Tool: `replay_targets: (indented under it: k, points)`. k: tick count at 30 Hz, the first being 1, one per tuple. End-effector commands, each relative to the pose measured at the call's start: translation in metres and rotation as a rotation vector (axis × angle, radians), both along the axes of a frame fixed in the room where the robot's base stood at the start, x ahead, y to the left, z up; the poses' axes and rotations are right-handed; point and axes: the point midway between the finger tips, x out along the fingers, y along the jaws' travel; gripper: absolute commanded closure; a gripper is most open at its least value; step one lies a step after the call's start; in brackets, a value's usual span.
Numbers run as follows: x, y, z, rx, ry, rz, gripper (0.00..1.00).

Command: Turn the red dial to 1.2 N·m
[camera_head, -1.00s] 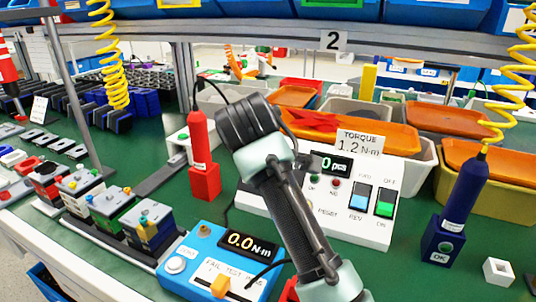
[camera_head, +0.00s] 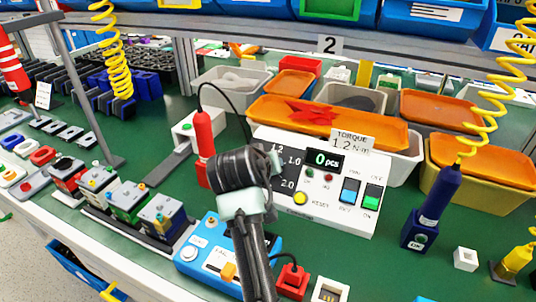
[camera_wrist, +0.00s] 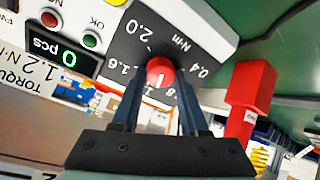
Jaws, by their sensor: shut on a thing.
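The red dial (camera_wrist: 160,71) sits on a black scale plate (camera_wrist: 137,45) in the wrist view. The two fingers of my gripper (camera_wrist: 160,80) are closed on its sides. A pale mark shows on the dial's lower side in that view; I cannot tell exactly which value it points at. The scale numbers 2.0, 1.6 and 0.4 show, and the fingers partly cover others. In the head view my arm's end hides the dial, and part of the scale plate (camera_head: 291,172) shows beside it. A card (camera_head: 350,143) on the white control box (camera_head: 335,217) reads TORQUE 1.2 N·m.
The box has a counter display (camera_head: 325,161) reading 0 pcs, a yellow reset button (camera_head: 300,198) and two rocker switches. A blue tester (camera_head: 207,252) lies in front, and a dark blue screwdriver (camera_head: 435,208) stands right.

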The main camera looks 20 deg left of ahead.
Motion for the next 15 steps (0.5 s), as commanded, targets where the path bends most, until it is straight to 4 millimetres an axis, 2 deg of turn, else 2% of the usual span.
replay_targets:
  k: [15]
  points:
    - [-0.0006,0.0002,-0.0006,0.202,-0.004,-0.203,1.0]
